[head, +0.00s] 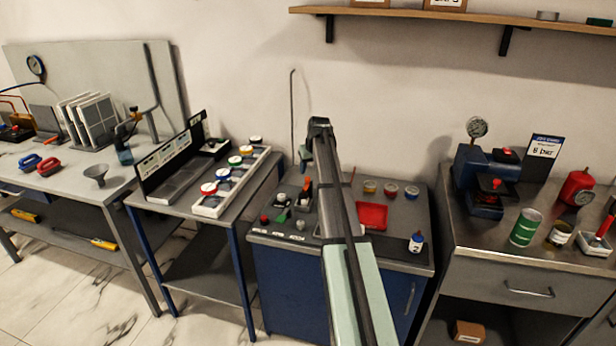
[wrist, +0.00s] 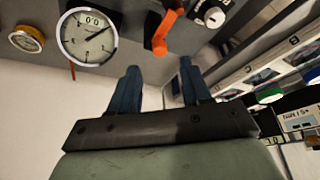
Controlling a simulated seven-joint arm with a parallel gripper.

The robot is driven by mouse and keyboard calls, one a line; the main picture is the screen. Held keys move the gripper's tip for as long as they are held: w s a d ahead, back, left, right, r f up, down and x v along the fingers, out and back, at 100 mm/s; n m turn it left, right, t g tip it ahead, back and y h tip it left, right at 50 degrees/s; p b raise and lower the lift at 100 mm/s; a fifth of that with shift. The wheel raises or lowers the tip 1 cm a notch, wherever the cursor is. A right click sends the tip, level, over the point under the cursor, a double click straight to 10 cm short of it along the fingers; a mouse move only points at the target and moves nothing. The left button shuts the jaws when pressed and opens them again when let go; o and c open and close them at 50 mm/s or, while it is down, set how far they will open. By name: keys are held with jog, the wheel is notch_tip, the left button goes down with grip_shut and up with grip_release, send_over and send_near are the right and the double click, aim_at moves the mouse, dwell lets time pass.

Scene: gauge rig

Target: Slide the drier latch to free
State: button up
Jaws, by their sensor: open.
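My gripper (wrist: 160,68) shows in the wrist view with its two blue fingers apart and nothing between them. An orange lever (wrist: 164,33) on a grey panel shows just beyond the fingertips, roughly in line with the gap; it may be the drier latch, but no readable label confirms this. The lever appears apart from both fingers. In the head view my arm reaches over the blue cabinet (head: 290,275), and the fingertips cannot be made out there.
A black-and-white knob (wrist: 212,15) is close on the right. A red tray (head: 371,216) and small jars stand on the cabinet beside my arm.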

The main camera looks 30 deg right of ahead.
aim_at(307, 178)
jog(key=shift+x, duration=3)
grip_shut()
jog(key=shift+w, duration=0.1)
